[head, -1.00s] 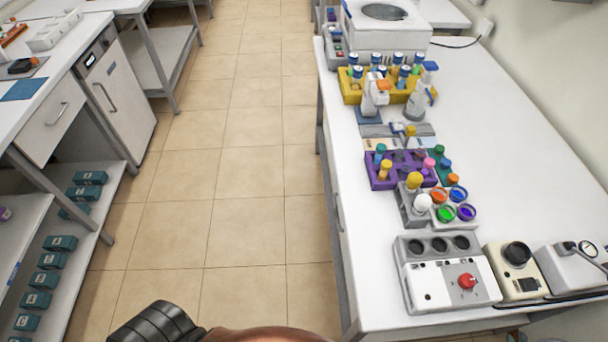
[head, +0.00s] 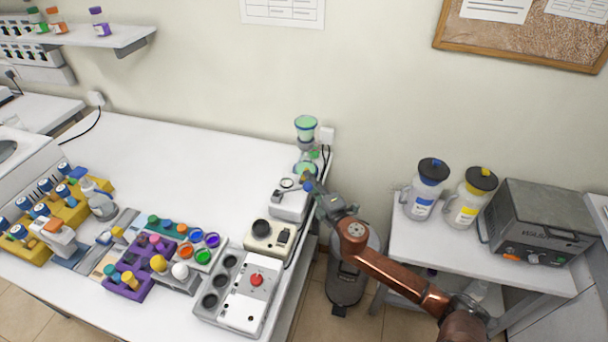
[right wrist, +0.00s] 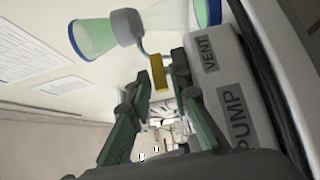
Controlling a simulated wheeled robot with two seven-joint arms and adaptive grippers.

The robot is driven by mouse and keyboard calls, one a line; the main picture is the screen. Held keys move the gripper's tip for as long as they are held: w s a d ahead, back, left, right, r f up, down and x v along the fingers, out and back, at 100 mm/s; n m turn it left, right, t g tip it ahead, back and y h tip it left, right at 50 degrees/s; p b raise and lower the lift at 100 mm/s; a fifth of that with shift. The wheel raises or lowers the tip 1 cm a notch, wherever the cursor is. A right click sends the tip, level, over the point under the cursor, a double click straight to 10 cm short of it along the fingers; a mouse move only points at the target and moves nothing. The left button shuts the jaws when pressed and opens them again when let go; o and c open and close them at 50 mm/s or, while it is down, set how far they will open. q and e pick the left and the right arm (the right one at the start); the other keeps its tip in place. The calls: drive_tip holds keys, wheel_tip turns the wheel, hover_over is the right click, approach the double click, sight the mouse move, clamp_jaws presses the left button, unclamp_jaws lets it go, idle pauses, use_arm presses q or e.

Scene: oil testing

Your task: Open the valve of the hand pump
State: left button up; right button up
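The hand pump (head: 288,206) is a white box with a small gauge at the right end of the bench. In the right wrist view its side (right wrist: 222,80) carries the words VENT and PUMP. A small yellow lever, seemingly the valve (right wrist: 157,74), sits beside the VENT label. My right gripper (right wrist: 160,82) is open, its two green fingers spread with the yellow lever near and between their tips; contact cannot be told. In the head view my right gripper (head: 318,190) is at the pump's right side. My left gripper is not in view.
A green-and-blue vessel (head: 306,130) stands behind the pump. A cream box with a black knob (head: 268,238) and a white device with a red knob (head: 240,295) stand in front. A right-hand side table (head: 415,255) holds two jugs and a grey oven (head: 540,222).

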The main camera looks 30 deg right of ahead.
drive_tip(key=shift+w+d, duration=0.15)
drive_tip(key=shift+w, duration=0.75)
drive_tip(key=shift+w+d, duration=0.1)
drive_tip(key=shift+w, duration=0.75)
drive_tip(key=shift+c, duration=0.5)
clamp_jaws()
